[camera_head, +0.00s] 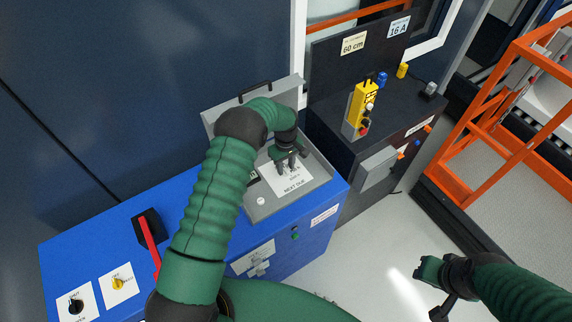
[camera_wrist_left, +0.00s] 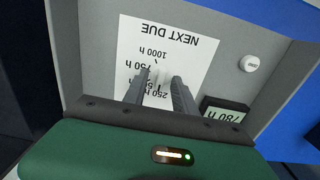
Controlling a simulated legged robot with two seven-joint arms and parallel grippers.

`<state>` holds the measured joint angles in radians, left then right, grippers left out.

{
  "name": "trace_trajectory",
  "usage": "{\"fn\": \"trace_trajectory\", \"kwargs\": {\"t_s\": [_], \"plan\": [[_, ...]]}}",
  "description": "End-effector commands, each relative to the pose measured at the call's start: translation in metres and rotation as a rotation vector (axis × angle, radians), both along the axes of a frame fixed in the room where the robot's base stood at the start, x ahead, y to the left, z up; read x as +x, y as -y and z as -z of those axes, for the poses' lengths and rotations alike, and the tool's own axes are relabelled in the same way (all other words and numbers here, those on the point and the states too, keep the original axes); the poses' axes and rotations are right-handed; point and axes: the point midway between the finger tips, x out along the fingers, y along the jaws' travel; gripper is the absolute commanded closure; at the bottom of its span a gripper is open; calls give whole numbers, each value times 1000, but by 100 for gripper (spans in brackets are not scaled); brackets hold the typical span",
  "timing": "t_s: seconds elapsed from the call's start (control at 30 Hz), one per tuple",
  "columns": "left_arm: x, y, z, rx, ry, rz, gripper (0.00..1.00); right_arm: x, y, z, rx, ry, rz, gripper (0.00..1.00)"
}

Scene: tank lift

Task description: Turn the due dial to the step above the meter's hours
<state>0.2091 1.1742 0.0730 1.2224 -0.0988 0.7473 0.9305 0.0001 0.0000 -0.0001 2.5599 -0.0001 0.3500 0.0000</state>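The due dial's white card (camera_wrist_left: 190,47) reads NEXT DUE and shows upside down in the left wrist view, with 1000 h, 750 h, a partly hidden step and 250 h. The meter (camera_wrist_left: 222,112) beside it reads 780 h. My left gripper (camera_wrist_left: 160,75) is over the card, its two fingers apart on either side of a small pale dial (camera_wrist_left: 160,73). I cannot tell whether they touch it or where its pointer stands. The left gripper also shows in the head view (camera_head: 292,164) above the card. My right gripper (camera_head: 432,288) is open and empty at the lower right.
The card lies in a grey panel (camera_head: 262,211) with a raised lid, on a blue cabinet (camera_head: 95,248). A white button (camera_wrist_left: 251,63) sits beside the card. A red lever (camera_head: 150,240) is left of my arm. A dark bench (camera_head: 402,112) with a yellow control box (camera_head: 362,104) stands right.

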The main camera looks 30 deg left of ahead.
Motion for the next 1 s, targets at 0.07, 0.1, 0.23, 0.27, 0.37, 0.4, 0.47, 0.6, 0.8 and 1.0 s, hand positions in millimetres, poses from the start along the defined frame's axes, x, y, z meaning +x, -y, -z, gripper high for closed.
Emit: {"fn": "trace_trajectory", "kwargs": {"t_s": [0.07,0.1,0.23,0.27,0.37,0.4,0.47,0.6,0.8,1.0], "plan": [[0,0,2,0,0,0,67,0,0,0,0,0,0,68],[1,0,3,0,0,0,67,0,0,0,0,0,0,68],[1,0,3,0,0,0,67,0,0,0,0,0,0,68],[1,0,3,0,0,0,69,0,0,0,0,0,0,68],[1,0,3,0,0,0,82,0,0,0,0,0,0,68],[1,0,2,0,0,0,87,0,0,0,0,0,0,68],[1,0,2,0,0,0,95,0,0,0,0,0,0,68],[1,0,2,0,0,0,100,0,0,0,0,0,0,68],[1,0,2,-1,1,1,100,0,0,0,0,0,0,68],[1,1,2,-1,2,26,100,0,0,2,0,0,0,68]]}}
